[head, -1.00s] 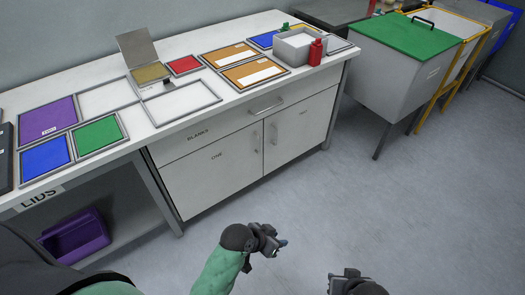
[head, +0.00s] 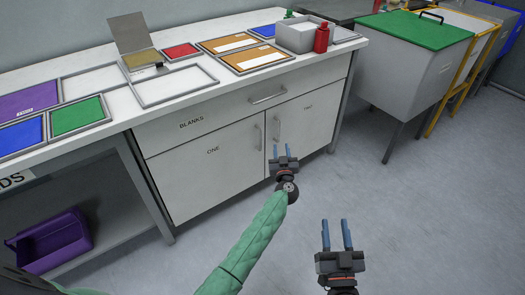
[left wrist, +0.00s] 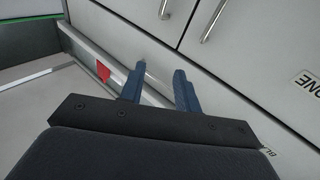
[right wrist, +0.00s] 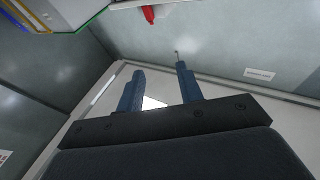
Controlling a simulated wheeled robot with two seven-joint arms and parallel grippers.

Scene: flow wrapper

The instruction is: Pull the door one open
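Door one (head: 205,175) is the left white cabinet door marked ONE, and it is shut. Its upright handle (head: 259,134) is near its right edge. In the left wrist view, door one (left wrist: 270,60) and its handle (left wrist: 214,20) show at the upper right. My left gripper (head: 281,151) is open and empty, in front of the cabinet near the two door handles and touching neither. My right gripper (head: 337,222) is open and empty over the floor, lower and to the right. The right wrist view shows its fingers apart with nothing between them.
The second door (head: 308,122) has its handle (head: 276,129) close beside door one's. The BLANKS drawer (head: 225,113) sits above both. The worktop holds panels and a red bottle (head: 321,39). A purple bin (head: 55,243) is under the left table. The floor (head: 420,210) to the right is clear.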

